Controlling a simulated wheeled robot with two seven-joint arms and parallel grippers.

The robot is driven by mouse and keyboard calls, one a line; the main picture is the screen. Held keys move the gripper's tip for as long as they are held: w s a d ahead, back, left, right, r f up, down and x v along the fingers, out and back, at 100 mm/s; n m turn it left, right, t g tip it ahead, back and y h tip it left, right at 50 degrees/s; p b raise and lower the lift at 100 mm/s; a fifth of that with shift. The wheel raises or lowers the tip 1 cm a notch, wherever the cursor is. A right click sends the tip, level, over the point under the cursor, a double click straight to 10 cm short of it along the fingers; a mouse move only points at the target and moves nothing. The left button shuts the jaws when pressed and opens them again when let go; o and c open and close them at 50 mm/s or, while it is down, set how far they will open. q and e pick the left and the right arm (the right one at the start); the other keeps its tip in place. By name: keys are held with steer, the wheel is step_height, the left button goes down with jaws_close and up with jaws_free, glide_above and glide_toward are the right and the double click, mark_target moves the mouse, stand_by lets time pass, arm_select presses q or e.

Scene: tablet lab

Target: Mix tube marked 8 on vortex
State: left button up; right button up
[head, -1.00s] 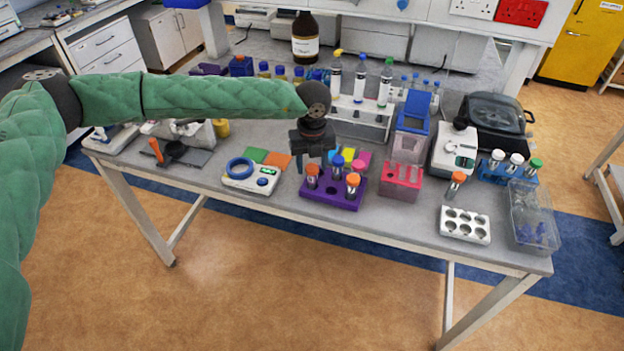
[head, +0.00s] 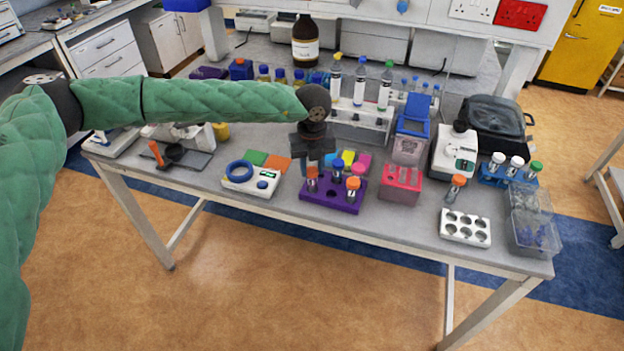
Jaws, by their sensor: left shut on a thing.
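A purple rack (head: 333,198) stands near the front of the table and holds orange-capped tubes; their marks are too small to read. My left gripper (head: 316,160) points down at the rack's back left. It is shut, apparently on the orange-capped tube (head: 312,178) there, though its fingers hide the contact. Another orange-capped tube (head: 353,185) is at the rack's front right. A lone orange-capped tube (head: 455,188) stands farther right. A white device with a dark round top (head: 455,152), which looks like the vortex, stands at the right. My right gripper is out of view.
A white device with a blue ring (head: 250,180) is left of the rack. A pink rack (head: 400,187) and a white holder with several wells (head: 465,229) are to the right. A blue rack of capped tubes (head: 495,177) and a clear box (head: 535,235) stand at the right end.

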arm_select(q)
steer(key=shift+r, duration=3.75)
step_height(320, 180, up, 9)
steer(key=shift+f, duration=0.15)
